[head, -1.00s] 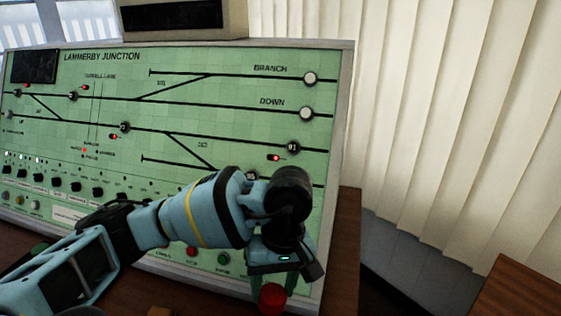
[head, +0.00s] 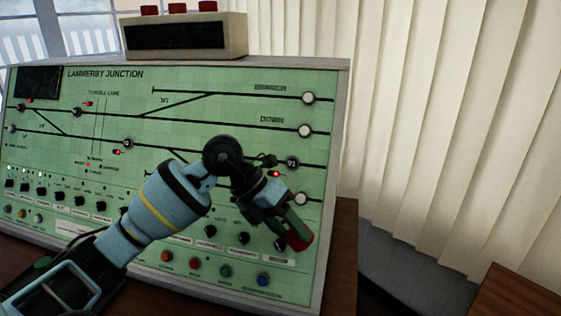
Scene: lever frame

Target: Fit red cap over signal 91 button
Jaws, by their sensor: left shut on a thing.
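The red cap (head: 300,242) is held in my left gripper (head: 294,228), in front of the lower right of the green panel. The gripper is shut on it, and the jaws cover part of the cap. The signal 91 button (head: 292,163) is a dark round button marked 91 on the right side of the panel, with a red light just below left of it. The gripper and cap are below this button and apart from it. My right gripper is not in view.
The Lammerby Junction panel (head: 70,145) stands on a brown desk (head: 343,240). Coloured buttons and black knobs line the lower panel. Pale blinds (head: 430,120) hang at right.

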